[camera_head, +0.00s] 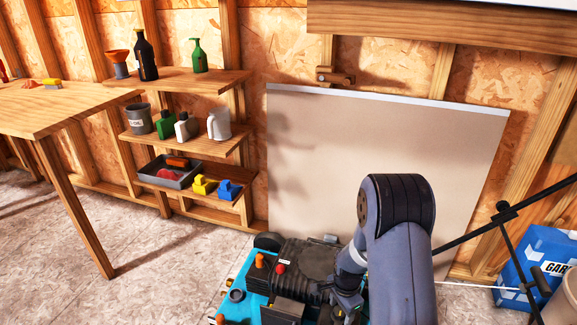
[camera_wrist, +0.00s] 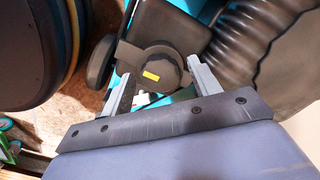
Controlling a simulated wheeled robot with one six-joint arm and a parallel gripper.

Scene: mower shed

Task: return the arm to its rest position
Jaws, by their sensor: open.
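My arm (camera_head: 397,245) rises at the lower right of the head view, bent over the mower, and hides part of it. My gripper (camera_wrist: 157,70) shows in the wrist view with two grey fingers wide apart and nothing held between them. The mower (camera_head: 290,262) is turquoise with a black engine, a red cap (camera_head: 281,268) and an orange cap (camera_head: 260,260).
A large beige panel (camera_head: 385,165) leans on the wall behind the mower. Wooden shelves (camera_head: 185,143) with bottles and a grey tray (camera_head: 160,178) stand at left, beside a workbench (camera_head: 60,108). A blue bag (camera_head: 540,262) and black handle bars (camera_head: 465,240) are at right. Floor at left is clear.

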